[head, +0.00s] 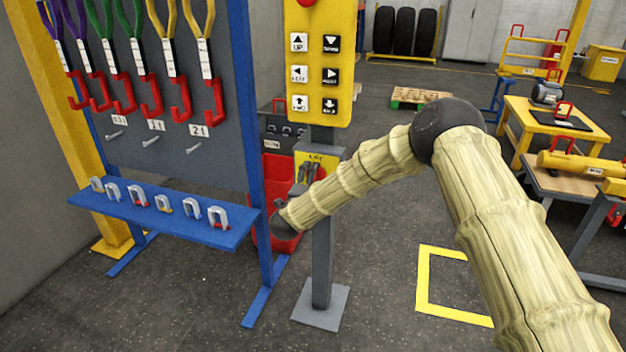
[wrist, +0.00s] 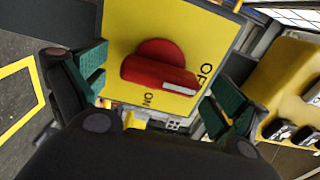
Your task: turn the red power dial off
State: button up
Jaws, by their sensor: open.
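The red power dial (wrist: 160,66) sits on a yellow plate (wrist: 200,24) in the wrist view. It has a raised bar handle with a white mark at its right end. An "ON" label is below the dial, and a partly hidden label beginning with "O" is to its right. My gripper (wrist: 163,82) is open, with green finger pads left and right of the dial. I see no clear contact with the handle. In the head view the yellow plate (head: 321,160) is on a grey post, and my arm's end hides the dial.
A yellow button panel (head: 318,62) is above the dial on the same grey post (head: 322,265). A blue rack (head: 165,217) with shackles and hanging slings stands close on the left. A red bin (head: 283,172) is behind the post.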

jog(key=v, duration=1)
jog(key=shift+s, duration=0.2)
jog(key=shift+a, duration=0.1)
jog(key=s+d+f+n+g+y+p, duration=0.25)
jog(key=s+d+f+n+g, duration=0.35)
jog(key=s+f, duration=0.55)
jog(key=s+d+f+n+g+y+p, duration=0.1)
jog(key=s+d+f+n+y, duration=0.3)
jog(key=s+f+n, duration=0.6)
jog(key=s+d+f+n+g, duration=0.1)
jog(key=s+d, duration=0.4)
jog(key=s, duration=0.6)
jog(key=s+d+f+n+g+p, duration=0.1)
jog(key=s+d+g, duration=0.4)
jog(key=s, duration=0.7)
jog(key=s+d+f+n+g+p, duration=0.1)
jog(key=s+d+f+n+g, duration=0.2)
jog(key=s, duration=0.9)
jog(key=d+f+g+h, duration=0.1)
jog(key=d, duration=0.2)
jog(key=shift+d+f, duration=0.25)
jog(key=shift+c, duration=0.4)
